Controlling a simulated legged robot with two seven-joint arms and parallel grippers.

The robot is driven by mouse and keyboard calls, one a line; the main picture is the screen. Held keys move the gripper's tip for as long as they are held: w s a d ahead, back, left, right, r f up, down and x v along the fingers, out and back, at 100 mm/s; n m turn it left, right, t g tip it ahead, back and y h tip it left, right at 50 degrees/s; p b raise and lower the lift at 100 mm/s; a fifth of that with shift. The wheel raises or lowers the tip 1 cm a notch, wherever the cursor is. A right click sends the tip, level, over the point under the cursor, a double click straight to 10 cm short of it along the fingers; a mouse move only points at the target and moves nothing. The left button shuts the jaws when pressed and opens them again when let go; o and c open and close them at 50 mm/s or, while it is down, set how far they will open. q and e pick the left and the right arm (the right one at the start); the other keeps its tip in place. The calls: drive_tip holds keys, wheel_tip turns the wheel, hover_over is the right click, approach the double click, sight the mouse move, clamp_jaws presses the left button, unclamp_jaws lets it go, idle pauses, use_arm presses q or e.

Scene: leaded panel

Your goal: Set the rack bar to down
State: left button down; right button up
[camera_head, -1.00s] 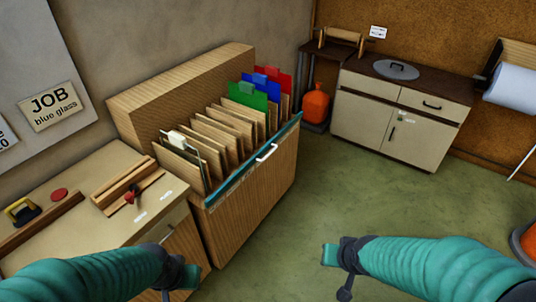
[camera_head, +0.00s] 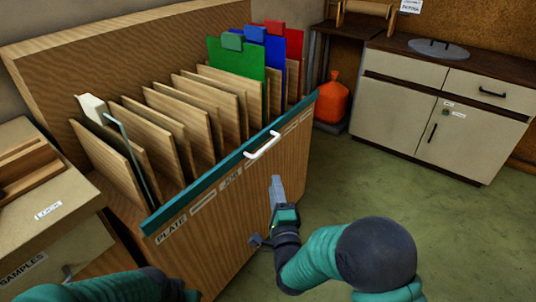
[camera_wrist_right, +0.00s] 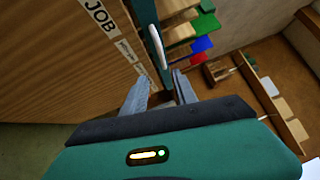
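The rack bar (camera_head: 215,180) is a long teal bar along the top front edge of the wooden rack (camera_head: 222,222). A white handle (camera_head: 262,146) is fixed on it; the handle also shows in the right wrist view (camera_wrist_right: 157,48). My right gripper (camera_head: 277,182) is just below and slightly right of the handle, apart from it. In the right wrist view its two grey fingers (camera_wrist_right: 160,88) are spread with nothing held, and the handle is beyond the tips. My left arm shows at the bottom left; its fingers are out of view.
Wooden panels (camera_head: 180,125) and green (camera_head: 236,66), blue and red sheets stand in the rack behind the bar. A cream bench (camera_head: 50,215) stands at left. A cabinet (camera_head: 440,110) and an orange sack (camera_head: 332,98) are at the back. Green floor at right is clear.

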sight(266, 145)
drive_tip(key=b+x, duration=0.4)
drive_tip(key=x, duration=1.1)
drive_tip(key=shift+w+a, duration=0.1)
drive_tip(key=shift+w, duration=0.25)
drive_tip(key=shift+w+r, duration=0.15)
drive_tip(key=shift+w, duration=0.15)
clamp_jaws()
